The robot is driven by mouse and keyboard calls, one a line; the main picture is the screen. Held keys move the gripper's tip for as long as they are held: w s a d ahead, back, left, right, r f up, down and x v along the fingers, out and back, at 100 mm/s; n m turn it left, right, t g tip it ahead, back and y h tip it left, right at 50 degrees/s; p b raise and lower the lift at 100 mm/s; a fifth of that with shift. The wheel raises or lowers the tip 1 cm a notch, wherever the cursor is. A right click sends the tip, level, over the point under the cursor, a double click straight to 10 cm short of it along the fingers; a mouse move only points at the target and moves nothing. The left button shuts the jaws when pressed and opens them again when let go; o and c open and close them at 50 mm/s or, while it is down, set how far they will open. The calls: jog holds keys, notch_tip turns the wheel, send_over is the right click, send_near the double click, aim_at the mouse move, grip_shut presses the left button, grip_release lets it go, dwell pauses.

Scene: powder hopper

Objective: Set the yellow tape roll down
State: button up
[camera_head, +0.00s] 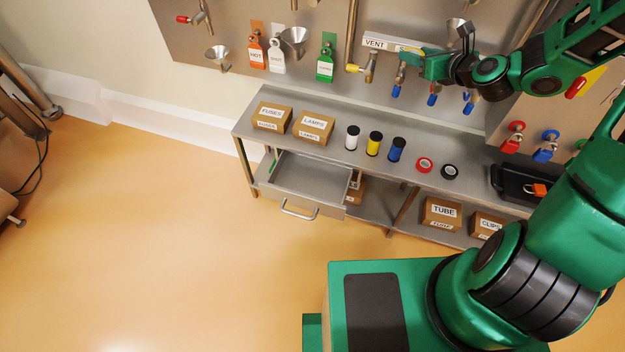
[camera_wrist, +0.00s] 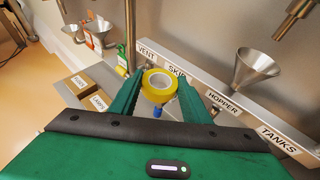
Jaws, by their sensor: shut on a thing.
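The yellow tape roll (camera_wrist: 158,97) is between the two green fingers of my gripper (camera_wrist: 160,77) in the wrist view, its round hole showing. My gripper is shut on it. In the head view my gripper (camera_head: 409,61) is up in front of the wall panel, above the back of the bench, and the roll is too small to make out clearly. A red tape roll (camera_head: 424,165) and a black tape roll (camera_head: 450,172) lie on the steel bench top (camera_head: 405,172), apart from my gripper.
White (camera_head: 352,138), yellow (camera_head: 374,144) and blue (camera_head: 396,150) spools stand left of the rolls. FUSES (camera_head: 271,118) and LAMPS (camera_head: 313,127) boxes are further left. An open drawer (camera_head: 308,189) juts out in front. A black case (camera_head: 510,185) is at right. Valves and funnels line the panel.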

jog(key=a+f+n+g+y, duration=0.1)
jog(key=a+f+n+y, duration=0.15)
jog(key=a+f, duration=0.6)
jog(key=n+g+y, duration=0.4)
jog(key=n+y, duration=0.1)
send_over(308, 179)
jog(key=s+d, duration=0.3)
jog(key=shift+h, duration=0.25)
jog(key=f, duration=3.4)
jog(key=shift+w+d+f, duration=0.15)
jog(key=shift+w+f, duration=0.1)
jog(key=shift+f, duration=0.05)
jog(key=w+a, duration=0.2)
jog(key=a, duration=0.1)
jog(key=shift+w+a, duration=0.25)
jog(key=shift+s+d+f, duration=0.1)
jog(key=shift+d+f, duration=0.05)
jog(key=shift+f, duration=0.5)
jog(key=shift+f, duration=0.6)
